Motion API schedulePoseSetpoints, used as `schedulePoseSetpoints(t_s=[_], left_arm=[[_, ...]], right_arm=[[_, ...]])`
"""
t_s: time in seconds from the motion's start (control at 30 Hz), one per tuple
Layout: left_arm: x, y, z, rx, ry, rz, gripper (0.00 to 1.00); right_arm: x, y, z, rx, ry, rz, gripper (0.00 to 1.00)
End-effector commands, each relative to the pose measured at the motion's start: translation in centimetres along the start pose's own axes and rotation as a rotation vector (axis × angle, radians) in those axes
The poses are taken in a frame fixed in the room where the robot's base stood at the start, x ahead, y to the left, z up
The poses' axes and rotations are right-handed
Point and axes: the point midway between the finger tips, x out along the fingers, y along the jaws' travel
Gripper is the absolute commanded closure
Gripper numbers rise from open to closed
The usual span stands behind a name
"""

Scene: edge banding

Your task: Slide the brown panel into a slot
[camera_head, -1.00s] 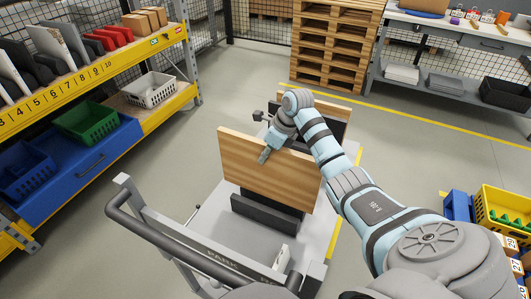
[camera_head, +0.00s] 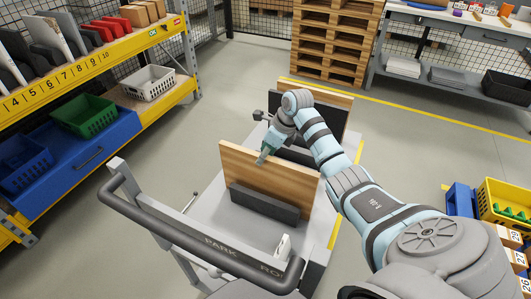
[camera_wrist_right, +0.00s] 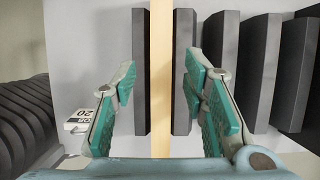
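The brown panel (camera_head: 245,170) stands upright on the grey cart (camera_head: 225,220), with a dark divider (camera_head: 264,203) covering its lower front. In the right wrist view its top edge (camera_wrist_right: 161,80) runs between two dark dividers, one on the left (camera_wrist_right: 139,75) and one on the right (camera_wrist_right: 183,110). My right gripper (camera_head: 264,157) is at the panel's top edge. In the wrist view its fingers (camera_wrist_right: 160,92) are spread on either side of the panel, with a gap on both sides. The panel's bottom edge is hidden. My left gripper is not in view.
Another wooden panel (camera_head: 325,94) and dark boards stand farther back on the cart. The cart's push handle (camera_head: 180,230) is at the near side. A numbered shelf (camera_head: 75,75) with bins is on the left. A yellow bin (camera_head: 502,202) is on the right.

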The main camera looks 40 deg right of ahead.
Motion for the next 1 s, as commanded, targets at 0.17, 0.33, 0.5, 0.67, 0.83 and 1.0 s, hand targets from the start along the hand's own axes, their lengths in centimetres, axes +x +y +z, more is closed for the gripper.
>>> schedulePoseSetpoints(t_s=[0.17,0.33,0.5,0.67,0.83,1.0], left_arm=[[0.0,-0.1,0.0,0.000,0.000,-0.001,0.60],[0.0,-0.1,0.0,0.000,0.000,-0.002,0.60],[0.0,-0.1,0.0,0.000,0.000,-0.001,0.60],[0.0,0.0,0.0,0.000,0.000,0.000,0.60],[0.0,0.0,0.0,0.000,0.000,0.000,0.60],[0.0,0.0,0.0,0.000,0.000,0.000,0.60]], right_arm=[[0.1,0.1,-0.2,0.001,0.004,0.003,0.60],[-1.4,-0.1,-0.1,0.001,0.002,-0.001,0.60],[-5.9,-0.1,-0.1,-0.001,0.001,-0.004,0.60],[-10.0,-0.1,-0.1,-0.001,0.001,-0.004,0.60],[-11.9,0.0,0.0,0.000,0.001,0.000,0.60],[-12.0,0.0,0.0,0.001,0.001,0.001,0.60]])
